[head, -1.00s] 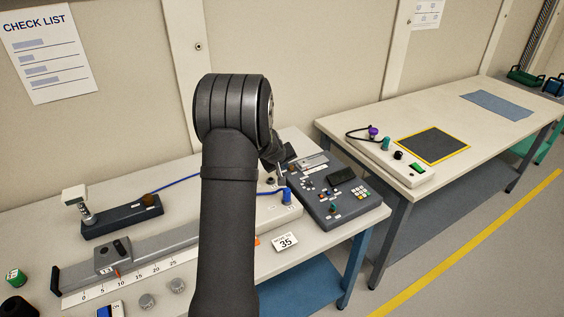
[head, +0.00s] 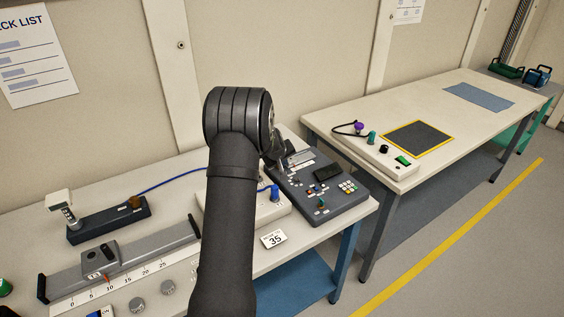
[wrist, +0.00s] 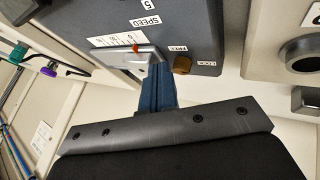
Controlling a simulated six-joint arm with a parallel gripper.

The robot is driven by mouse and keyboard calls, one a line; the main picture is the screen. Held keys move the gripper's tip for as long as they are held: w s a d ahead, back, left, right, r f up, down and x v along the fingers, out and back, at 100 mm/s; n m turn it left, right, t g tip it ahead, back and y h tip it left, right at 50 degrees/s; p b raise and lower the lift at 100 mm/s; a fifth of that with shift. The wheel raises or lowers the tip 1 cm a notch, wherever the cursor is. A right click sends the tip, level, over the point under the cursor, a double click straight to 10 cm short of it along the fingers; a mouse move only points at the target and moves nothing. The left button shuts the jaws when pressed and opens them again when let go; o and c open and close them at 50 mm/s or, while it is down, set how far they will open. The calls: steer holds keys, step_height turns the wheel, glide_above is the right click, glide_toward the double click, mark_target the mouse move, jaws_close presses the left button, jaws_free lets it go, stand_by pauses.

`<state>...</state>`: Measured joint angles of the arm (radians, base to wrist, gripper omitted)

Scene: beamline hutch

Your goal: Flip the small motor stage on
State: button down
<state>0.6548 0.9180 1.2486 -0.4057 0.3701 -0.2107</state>
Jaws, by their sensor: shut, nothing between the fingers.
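The dark grey control panel (head: 318,187) with small switches and a keypad sits at the right end of the near bench in the head view. My gripper reaches down at its left side, mostly hidden behind my arm. In the wrist view my gripper (wrist: 158,70) is shut and empty, its fingers close to a bent metal part (wrist: 128,53) on a blue-grey housing (wrist: 178,22) marked SPEED. I cannot tell whether they touch. An orange-brown knob (wrist: 182,65) beside FREE and LOCK labels is right of the fingers. I cannot tell which item is the small motor stage, or its switch position.
A pale box with a blue knob (head: 275,192) is partly behind my arm. A slide rail (head: 160,250) and a dark block with a brown knob (head: 110,221) lie left. A card reading 35 (head: 274,239) lies in front. A second bench (head: 460,120) stands right.

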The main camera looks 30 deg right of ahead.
mark_target(294, 159)
steer(key=d, duration=0.7)
steer(key=shift+s+d+r, duration=0.15)
steer(key=shift+d, duration=0.1)
steer(key=a, duration=0.5)
steer(key=v, duration=0.9)
steer(key=shift+r, duration=0.25)
steer(key=shift+f, duration=0.1)
steer(key=x, duration=1)
steer(key=shift+s+d, duration=0.1)
steer(key=shift+d, duration=0.5)
steer(key=shift+a, duration=1.45)
